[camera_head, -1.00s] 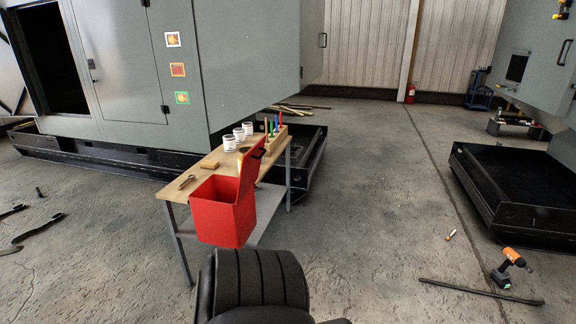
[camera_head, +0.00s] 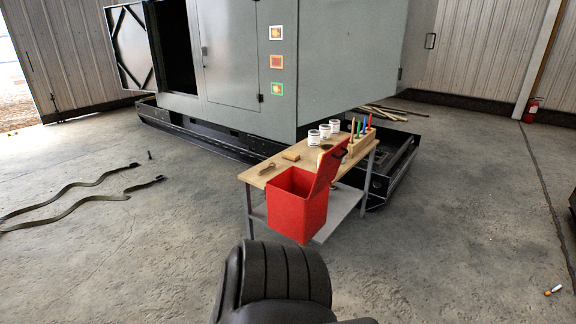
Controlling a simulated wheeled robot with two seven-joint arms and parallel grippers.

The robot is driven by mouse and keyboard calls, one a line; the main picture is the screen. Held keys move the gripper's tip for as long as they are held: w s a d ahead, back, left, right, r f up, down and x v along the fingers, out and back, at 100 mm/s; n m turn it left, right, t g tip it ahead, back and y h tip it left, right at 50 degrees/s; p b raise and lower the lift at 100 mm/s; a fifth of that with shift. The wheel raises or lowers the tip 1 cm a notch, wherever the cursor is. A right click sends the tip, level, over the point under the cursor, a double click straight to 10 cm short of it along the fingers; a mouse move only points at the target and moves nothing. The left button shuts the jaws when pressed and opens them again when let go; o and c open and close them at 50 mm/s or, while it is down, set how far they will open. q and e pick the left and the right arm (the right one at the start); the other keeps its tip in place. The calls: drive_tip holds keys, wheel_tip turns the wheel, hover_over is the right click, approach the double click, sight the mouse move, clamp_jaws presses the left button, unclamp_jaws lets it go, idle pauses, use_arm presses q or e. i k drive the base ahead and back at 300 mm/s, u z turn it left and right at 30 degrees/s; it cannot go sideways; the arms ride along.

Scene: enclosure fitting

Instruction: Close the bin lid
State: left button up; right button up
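The red bin (camera_head: 296,212) is at the near side of a small workbench, right of the picture's middle. Its red lid (camera_head: 328,166) stands open, tilted up on the bin's right side, with a dark handle near its top. The bin's inside shows as a dark red opening. Neither of my grippers is in the picture. A black rounded part of my own body fills the bottom middle, in front of the bin and apart from it.
The workbench (camera_head: 258,178) carries white cans (camera_head: 313,137), a sponge-like block (camera_head: 291,155), a tool (camera_head: 265,168) and a rack of coloured sticks (camera_head: 361,142). A grey enclosure (camera_head: 235,60) stands behind. Straps (camera_head: 75,190) lie at left.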

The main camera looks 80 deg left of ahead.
sight(329, 164)
drive_tip(key=u, duration=1.6)
drive_tip(key=i, duration=0.85)
drive_tip(key=u, duration=0.9)
drive_tip(key=i, duration=0.95)
